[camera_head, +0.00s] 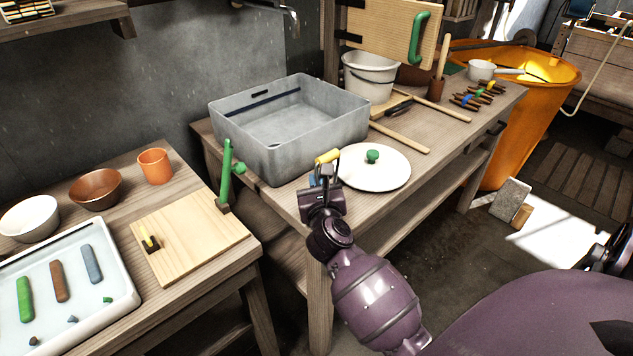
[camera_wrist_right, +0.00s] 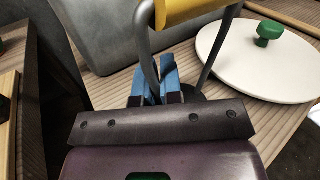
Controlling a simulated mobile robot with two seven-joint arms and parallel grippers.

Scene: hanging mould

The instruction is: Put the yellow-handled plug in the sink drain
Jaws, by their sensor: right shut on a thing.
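The yellow-handled plug has a yellow grip (camera_head: 327,157) on a grey wire loop. It is beside the sink's near right corner, outside it. In the right wrist view the yellow grip (camera_wrist_right: 190,12) is at the top, with the wire legs beside my fingers. My right gripper (camera_head: 320,181) is shut on the plug; its blue fingertips (camera_wrist_right: 157,82) are close together, and the exact contact is partly hidden. The grey rectangular sink (camera_head: 318,143) stands on the bench, with a small dark spot on its floor that looks like the drain. My left gripper is not in view.
A white lid (camera_head: 372,178) with a green knob lies right of my gripper. A green upright lever (camera_head: 227,172) stands at the sink's left front. A white bucket (camera_head: 369,80) is behind. A cutting board (camera_head: 190,225) with a black-and-yellow item (camera_head: 150,242) is at left.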

